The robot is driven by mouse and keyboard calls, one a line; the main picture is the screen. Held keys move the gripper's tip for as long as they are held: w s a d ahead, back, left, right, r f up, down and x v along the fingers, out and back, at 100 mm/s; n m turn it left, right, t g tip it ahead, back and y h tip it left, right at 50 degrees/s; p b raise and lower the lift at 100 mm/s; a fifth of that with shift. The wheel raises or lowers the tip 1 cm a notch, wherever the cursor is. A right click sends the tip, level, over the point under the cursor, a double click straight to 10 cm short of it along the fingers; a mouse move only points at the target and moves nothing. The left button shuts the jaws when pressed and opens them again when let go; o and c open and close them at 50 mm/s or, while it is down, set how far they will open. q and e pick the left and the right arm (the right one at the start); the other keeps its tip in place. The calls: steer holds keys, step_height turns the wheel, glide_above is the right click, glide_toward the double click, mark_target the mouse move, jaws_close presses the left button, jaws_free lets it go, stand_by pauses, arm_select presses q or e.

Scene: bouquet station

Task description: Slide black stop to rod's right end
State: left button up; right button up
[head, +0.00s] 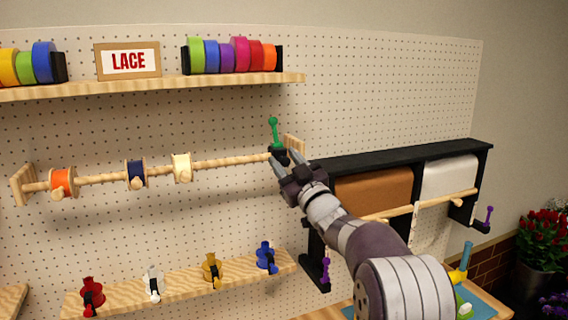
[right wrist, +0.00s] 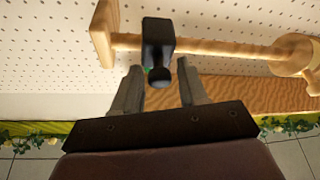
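The black stop (head: 279,154) sits on the wooden rod (head: 226,161) near its right end, with a green-knobbed lever (head: 273,122) standing up from it. In the right wrist view the stop (right wrist: 158,40) is around the rod, with a short bare piece of rod between it and the wooden end bracket (right wrist: 104,32). My right gripper (head: 286,163) is at the stop. Its fingers (right wrist: 159,80) are open, with the stop's dark round knob (right wrist: 160,76) between the tips and a gap on both sides. My left gripper is not in view.
Orange (head: 62,183), navy (head: 136,173) and cream (head: 182,167) spools hang on the rod left of the stop. A ribbon shelf (head: 160,86) is above, and a ledge with coloured clips (head: 190,284) below. A black paper-roll rack (head: 400,157) stands right of the rod, behind my arm.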

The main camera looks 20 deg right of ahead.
steer(key=b+v, duration=0.3)
steer(key=v, duration=0.1)
steer(key=shift+s+f+b, duration=0.2)
steer(key=shift+f+b, duration=0.2)
steer(key=shift+f, duration=0.1)
steer(key=b+v, duration=0.3)
steer(key=v, duration=0.5)
steer(key=shift+r+b, duration=0.3)
steer(key=shift+r, duration=0.1)
steer(key=shift+s+d, duration=0.1)
steer(key=shift+s, duration=0.1)
